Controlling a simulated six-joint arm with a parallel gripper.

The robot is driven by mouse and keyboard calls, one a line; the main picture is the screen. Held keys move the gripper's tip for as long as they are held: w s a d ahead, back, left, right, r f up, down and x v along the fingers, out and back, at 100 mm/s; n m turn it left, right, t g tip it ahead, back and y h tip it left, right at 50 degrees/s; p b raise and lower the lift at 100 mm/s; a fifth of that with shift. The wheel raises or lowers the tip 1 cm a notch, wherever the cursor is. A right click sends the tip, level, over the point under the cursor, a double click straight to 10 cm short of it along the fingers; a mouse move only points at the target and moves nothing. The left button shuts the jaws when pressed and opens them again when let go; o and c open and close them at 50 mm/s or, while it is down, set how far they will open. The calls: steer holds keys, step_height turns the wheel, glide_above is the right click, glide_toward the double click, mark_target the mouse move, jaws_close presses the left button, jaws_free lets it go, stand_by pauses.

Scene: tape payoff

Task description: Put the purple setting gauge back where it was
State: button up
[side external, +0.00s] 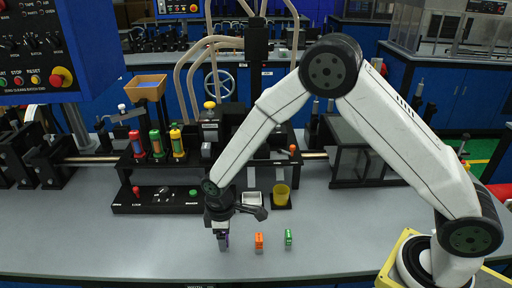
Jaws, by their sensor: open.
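The purple setting gauge (226,242) shows only as a small purple patch at my gripper's fingertips, low over the front of the grey bench. My gripper (222,240) points straight down there and is open. The fingers hide most of the gauge. I cannot tell whether they touch it or whether it stands on the bench. An orange gauge (259,241) and a green gauge (288,238) stand upright to the right of my gripper, apart from it and from each other.
A white tray (252,199) and a yellow cup (281,194) stand behind the gauges. A black base with a lever and buttons (160,200) lies to the left. Red, green and yellow cylinders (156,143) stand behind it. The bench front (100,245) is clear at left.

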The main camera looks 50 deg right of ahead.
step_height(320, 180, up, 10)
steer(key=shift+r, duration=0.2)
stand_by(0.3)
steer(key=shift+d, duration=0.1)
stand_by(0.3)
steer(key=s+d+r+m+t, duration=0.2)
steer(key=s+d+m, duration=0.7)
steer(key=s+d, duration=0.5)
steer(key=shift+s+t, duration=0.3)
stand_by(0.8)
